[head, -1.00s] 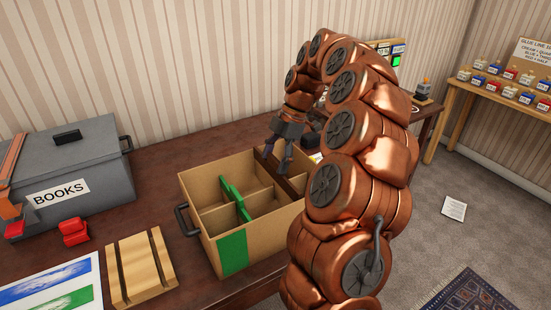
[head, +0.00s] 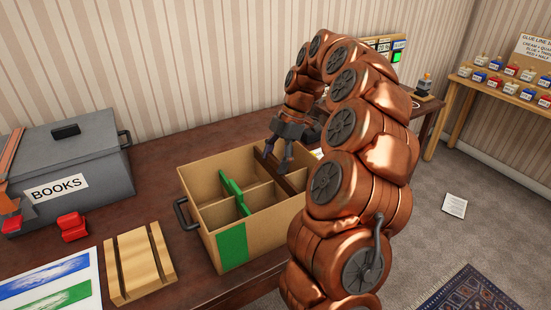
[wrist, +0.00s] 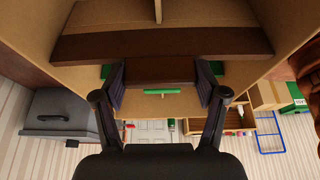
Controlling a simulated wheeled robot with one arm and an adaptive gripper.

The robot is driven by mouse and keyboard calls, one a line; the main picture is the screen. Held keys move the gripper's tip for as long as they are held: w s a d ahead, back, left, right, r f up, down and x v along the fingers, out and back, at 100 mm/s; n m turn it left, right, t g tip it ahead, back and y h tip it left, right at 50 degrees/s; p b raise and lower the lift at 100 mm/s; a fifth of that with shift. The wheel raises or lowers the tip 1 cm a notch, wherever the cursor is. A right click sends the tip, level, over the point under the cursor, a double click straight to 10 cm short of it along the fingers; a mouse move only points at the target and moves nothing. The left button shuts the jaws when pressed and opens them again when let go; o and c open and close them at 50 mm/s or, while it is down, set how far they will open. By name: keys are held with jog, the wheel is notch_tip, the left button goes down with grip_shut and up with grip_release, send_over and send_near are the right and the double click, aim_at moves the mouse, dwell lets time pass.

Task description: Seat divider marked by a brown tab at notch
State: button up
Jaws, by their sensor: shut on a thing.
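A brown divider (wrist: 165,45) spans the tan box in the wrist view, and its brown tab (wrist: 160,70) sits between my fingers. My gripper (head: 278,155) is shut on this tab at the box's far side. In the head view the brown divider (head: 291,179) shows partly, beside my arm. The open box (head: 199,217) has a green patch (head: 232,247) on its near face. A green divider (head: 233,195) stands inside it. I cannot tell whether the brown divider is fully down in its notch; my arm hides the box's right part.
A grey BOOKS case (head: 95,155) stands at the left. A red object (head: 72,227), a slatted wooden block (head: 140,262) and a picture sheet (head: 50,285) lie in front of it. Table (head: 165,160) behind the box is clear. A side table (head: 470,105) holds several small jars.

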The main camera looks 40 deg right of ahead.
jog(key=shift+f+b, duration=0.3)
jog(key=shift+f, duration=0.25)
jog(key=o, duration=1.4)
jog(key=shift+r, duration=0.15)
jog(key=p+v, duration=0.1)
jog(key=v, duration=0.3)
jog(key=a+p+v, duration=0.1)
jog(key=v, duration=0.3)
jog(key=p+v, duration=0.2)
jog(key=v, duration=0.2)
jog(key=shift+a+r, duration=0.35)
jog(key=shift+r, duration=0.05)
